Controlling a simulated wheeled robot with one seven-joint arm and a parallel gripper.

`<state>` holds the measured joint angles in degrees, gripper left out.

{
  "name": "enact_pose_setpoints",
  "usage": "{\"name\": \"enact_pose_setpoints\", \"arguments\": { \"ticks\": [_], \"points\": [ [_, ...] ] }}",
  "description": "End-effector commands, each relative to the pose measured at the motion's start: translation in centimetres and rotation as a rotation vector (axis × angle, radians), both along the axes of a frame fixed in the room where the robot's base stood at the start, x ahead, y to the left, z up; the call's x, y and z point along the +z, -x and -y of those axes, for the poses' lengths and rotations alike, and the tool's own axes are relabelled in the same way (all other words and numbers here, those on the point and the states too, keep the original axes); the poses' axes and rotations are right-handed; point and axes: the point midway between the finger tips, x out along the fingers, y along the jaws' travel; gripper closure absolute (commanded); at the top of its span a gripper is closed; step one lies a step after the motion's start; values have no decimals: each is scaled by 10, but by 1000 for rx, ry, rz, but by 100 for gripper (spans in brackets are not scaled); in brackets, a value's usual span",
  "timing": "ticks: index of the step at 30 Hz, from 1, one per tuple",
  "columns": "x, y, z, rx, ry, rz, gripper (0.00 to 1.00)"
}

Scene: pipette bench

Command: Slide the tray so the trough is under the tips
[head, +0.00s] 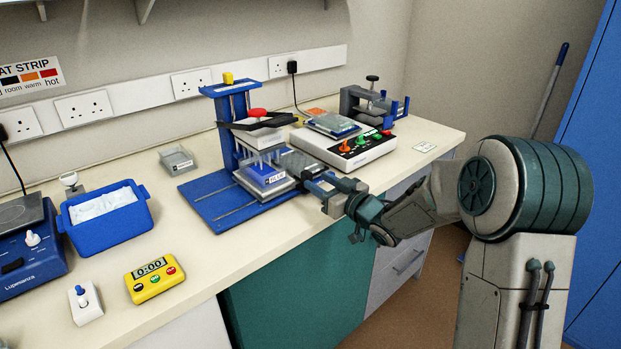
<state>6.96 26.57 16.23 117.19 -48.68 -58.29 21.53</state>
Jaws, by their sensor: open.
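The pipette stand (223,108) is a blue upright frame with a red-knobbed head (258,137) and a black lever. Its blue base (208,203) has two slide rails. The tray (270,194) is pale and sits on the base, carrying a blue labelled block (265,180) near the front; I cannot tell for sure whether this is the trough. The tips (262,160) are small and hard to make out between the head and the tray's load. My gripper (318,187) is open at the tray's right side, close to its edge; contact cannot be told.
A white control box (342,152) with coloured knobs stands behind and right of the stand. A grey holder (177,160), a blue ice tub (105,206) and a yellow timer (154,280) are to the left.

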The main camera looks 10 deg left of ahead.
Motion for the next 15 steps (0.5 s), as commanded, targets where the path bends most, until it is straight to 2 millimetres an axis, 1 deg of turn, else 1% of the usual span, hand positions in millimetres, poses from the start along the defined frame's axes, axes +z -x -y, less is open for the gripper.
{"name": "enact_pose_setpoints", "arguments": {
  "ticks": [1, 6, 10, 15],
  "points": [
    [0, 8, 11, -5, 2, -1, 58],
    [0, 33, 39, -5, 1, 0, 58],
    [0, 47, 54, -5, 1, 1, 58],
    [0, 56, 63, -3, 0, 0, 58]
  ]
}}
